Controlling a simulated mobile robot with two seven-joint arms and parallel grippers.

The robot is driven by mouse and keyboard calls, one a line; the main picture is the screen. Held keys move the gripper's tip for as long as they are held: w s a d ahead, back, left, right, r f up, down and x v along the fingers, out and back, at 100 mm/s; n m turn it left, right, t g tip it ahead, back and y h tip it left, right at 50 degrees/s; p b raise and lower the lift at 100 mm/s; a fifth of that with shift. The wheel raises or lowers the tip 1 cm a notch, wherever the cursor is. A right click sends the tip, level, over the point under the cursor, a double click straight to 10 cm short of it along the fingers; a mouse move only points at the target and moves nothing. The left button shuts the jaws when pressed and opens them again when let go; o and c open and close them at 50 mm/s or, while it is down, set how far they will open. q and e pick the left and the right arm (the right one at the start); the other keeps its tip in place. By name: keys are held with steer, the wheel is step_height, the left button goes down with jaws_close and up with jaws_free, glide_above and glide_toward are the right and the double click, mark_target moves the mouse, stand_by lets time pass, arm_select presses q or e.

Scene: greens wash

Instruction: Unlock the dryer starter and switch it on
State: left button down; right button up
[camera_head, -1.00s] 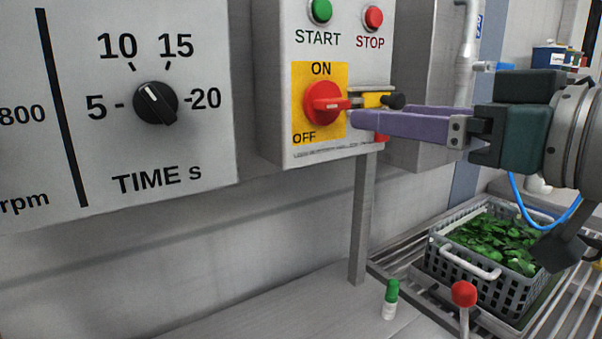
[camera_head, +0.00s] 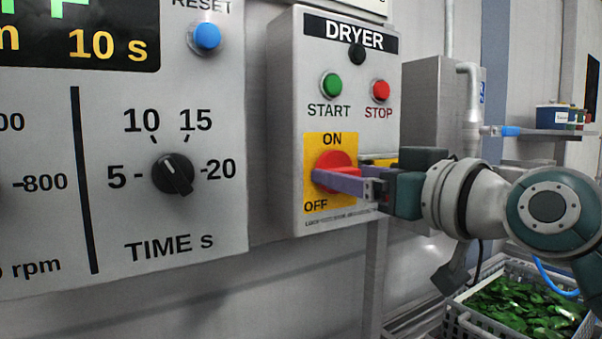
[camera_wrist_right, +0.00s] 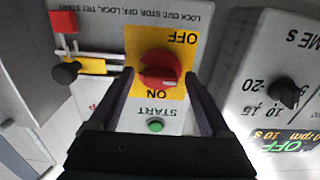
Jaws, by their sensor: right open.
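The red rotary switch (camera_head: 336,166) sits on a yellow ON/OFF plate (camera_head: 314,148) on the grey dryer starter box (camera_head: 281,150). My right gripper (camera_head: 320,179) is at the switch, partly covering it. In the right wrist view the gripper (camera_wrist_right: 160,76) is open, its purple fingers on either side of the red switch (camera_wrist_right: 157,66); contact is unclear. Beside the switch is a yellow slide bolt (camera_wrist_right: 92,66) with a black knob (camera_wrist_right: 66,72). A red block (camera_wrist_right: 63,22) is near the bolt. Whether the bolt blocks the switch is unclear. My left gripper is not in view.
The green START button (camera_head: 331,84) and red STOP button (camera_head: 381,90) are above the switch. A control panel with a black time dial (camera_head: 173,173) is at left. A crate of greens (camera_head: 472,323) stands low at right.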

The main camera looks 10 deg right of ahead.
jaws_close()
stand_by(0.7)
